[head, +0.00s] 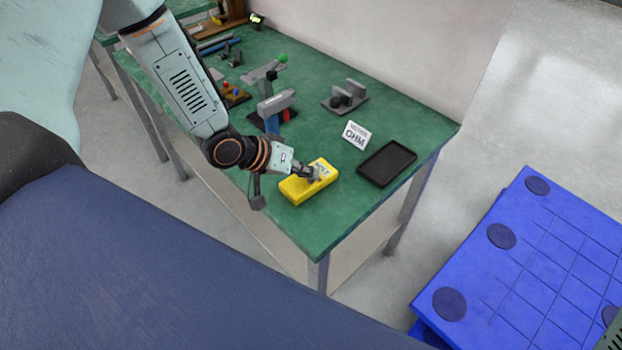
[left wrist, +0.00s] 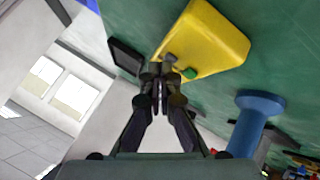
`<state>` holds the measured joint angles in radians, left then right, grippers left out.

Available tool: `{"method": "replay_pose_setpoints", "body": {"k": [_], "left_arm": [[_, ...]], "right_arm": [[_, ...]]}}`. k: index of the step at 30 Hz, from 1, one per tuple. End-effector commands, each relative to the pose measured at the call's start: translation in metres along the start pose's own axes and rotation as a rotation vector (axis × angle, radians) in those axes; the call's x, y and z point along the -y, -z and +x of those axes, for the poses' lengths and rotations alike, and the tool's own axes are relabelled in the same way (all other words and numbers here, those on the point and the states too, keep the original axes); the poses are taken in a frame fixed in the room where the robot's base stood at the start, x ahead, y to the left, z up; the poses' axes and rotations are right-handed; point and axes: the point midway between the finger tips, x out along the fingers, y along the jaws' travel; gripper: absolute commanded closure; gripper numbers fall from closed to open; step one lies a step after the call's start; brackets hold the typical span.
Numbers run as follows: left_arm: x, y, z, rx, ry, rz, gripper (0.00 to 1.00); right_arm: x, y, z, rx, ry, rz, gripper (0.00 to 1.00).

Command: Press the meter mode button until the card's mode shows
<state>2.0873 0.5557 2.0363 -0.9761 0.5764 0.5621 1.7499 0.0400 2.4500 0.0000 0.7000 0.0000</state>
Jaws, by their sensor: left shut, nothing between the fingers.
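The yellow meter (head: 294,190) lies near the front edge of the green bench. Its small display seems to read VOLT, but the letters are hard to make out. The white card (head: 355,135) stands behind it and reads OHM in large letters. My left gripper (head: 313,176) is shut and empty, at the meter's display end and covering part of its top. In the left wrist view the closed fingertips (left wrist: 162,82) are close to a green button (left wrist: 188,73) and a grey knob (left wrist: 171,59) on the meter (left wrist: 212,38). I cannot tell whether they touch. My right gripper is out of view.
A black tray (head: 386,164) lies right of the meter, near the bench corner. Grey fixtures (head: 345,97) and a grey-topped stand with a blue post (head: 272,122) are farther back. A blue pallet-like block (head: 530,265) stands on the floor at the right.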

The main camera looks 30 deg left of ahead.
Motion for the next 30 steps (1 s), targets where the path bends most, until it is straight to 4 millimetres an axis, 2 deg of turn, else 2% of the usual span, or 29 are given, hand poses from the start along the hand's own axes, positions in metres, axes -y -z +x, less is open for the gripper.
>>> {"method": "replay_pose_setpoints", "body": {"k": [20,30], "left_arm": [[0.002,-0.003,0.003,0.002,0.001,0.0,1.0],[-0.006,0.005,-0.008,0.002,0.0,0.0,1.0]], "right_arm": [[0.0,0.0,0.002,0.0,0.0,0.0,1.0],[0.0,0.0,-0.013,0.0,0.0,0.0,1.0]]}}
